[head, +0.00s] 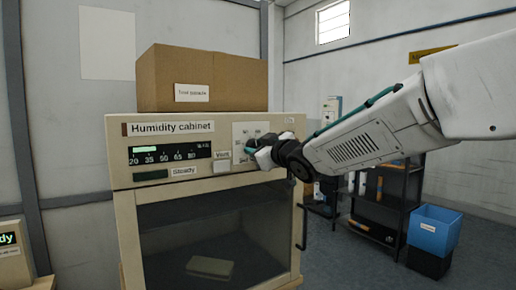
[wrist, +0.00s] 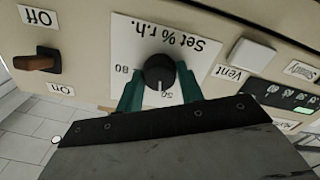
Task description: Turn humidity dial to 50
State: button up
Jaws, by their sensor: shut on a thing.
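The humidity dial (wrist: 160,69) is a round black knob on a white "Set % r.h." plate (wrist: 192,50), upside down in the wrist view. Its white mark points down in the picture, beside a label that looks like 50. An 80 label stands to the left. My gripper (wrist: 160,80) is shut on the dial, a green finger on each side. In the head view my gripper (head: 264,156) covers the dial at the front of the humidity cabinet (head: 118,160). The cabinet's display (head: 170,151) shows a green bar near the 20 to 35 marks.
A Vent button (wrist: 254,55) sits beside the dial plate. An Off/On switch (wrist: 38,63) is on the other side. A cardboard box (head: 200,75) stands on the cabinet. Shelving (head: 385,205) and a blue bin (head: 434,230) stand at the right.

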jog(key=shift+f+n, duration=0.1)
jog(key=shift+n, duration=1.1)
jog(key=o, duration=1)
jog(key=shift+d, duration=0.1)
jog(key=v, duration=0.7)
jog(key=shift+s+d, duration=0.2)
jog(key=shift+s, duration=0.1)
